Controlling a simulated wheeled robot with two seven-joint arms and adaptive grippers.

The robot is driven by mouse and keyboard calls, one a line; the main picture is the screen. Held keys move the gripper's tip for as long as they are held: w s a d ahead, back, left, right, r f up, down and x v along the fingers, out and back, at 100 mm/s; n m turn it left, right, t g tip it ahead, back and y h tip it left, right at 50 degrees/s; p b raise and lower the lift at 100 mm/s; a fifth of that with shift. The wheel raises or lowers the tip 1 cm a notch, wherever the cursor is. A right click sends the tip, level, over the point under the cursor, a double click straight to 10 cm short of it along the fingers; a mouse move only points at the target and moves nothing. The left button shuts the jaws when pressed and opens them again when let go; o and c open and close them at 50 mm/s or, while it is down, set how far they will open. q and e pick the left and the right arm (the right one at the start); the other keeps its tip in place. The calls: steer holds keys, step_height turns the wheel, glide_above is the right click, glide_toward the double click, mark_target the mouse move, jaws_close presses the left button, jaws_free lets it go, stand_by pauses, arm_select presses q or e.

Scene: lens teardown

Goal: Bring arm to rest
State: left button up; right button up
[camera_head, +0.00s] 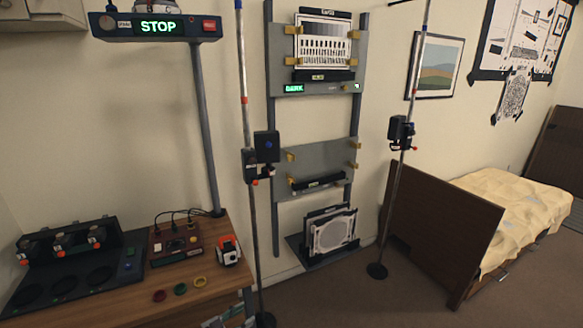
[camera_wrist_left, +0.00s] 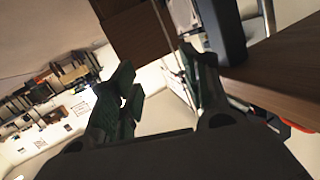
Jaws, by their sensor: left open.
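My left gripper (camera_wrist_left: 156,60) shows in the left wrist view with its two dark green-padded fingers spread apart. Nothing is held between the fingertips. A wooden tabletop edge (camera_wrist_left: 285,80) lies to the right of the fingers in that view, apart from them as far as I can tell. In the head view I cannot make out the left gripper clearly; a small greenish part shows at the bottom, beside the table's front edge. My right gripper is in neither view.
The wooden table (camera_head: 120,303) carries a black fixture (camera_head: 75,270), a red control box (camera_head: 174,243) and small coloured rings. A thin pole stand (camera_head: 250,215) stands close to the table's right side. A panel rack (camera_head: 318,155) stands against the wall.

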arm_select(q)
steer(key=s+a+f+n+g+y, duration=0.1)
steer(key=s+a+f+n+y, duration=0.3)
steer(key=s+f, duration=0.7)
steer(key=s+a+f+n+y, duration=0.3)
steer(key=s+a+f+y, duration=0.3)
steer(key=f, duration=0.9)
steer(key=s+f+g, duration=0.3)
steer(key=s+f, duration=0.1)
steer(key=s, duration=0.8)
steer(key=s+a+f+g+y, duration=0.1)
steer(key=s+f+g, duration=0.2)
steer(key=s, duration=0.9)
steer(key=s+f+n+g, duration=0.1)
steer(key=s+f, duration=0.5)
steer(key=s, duration=0.6)
steer(key=shift+a+f+g+y, duration=0.15)
steer(key=shift+f+g+y, duration=0.2)
steer(key=shift+g, duration=0.55)
steer(key=shift+s, duration=0.1)
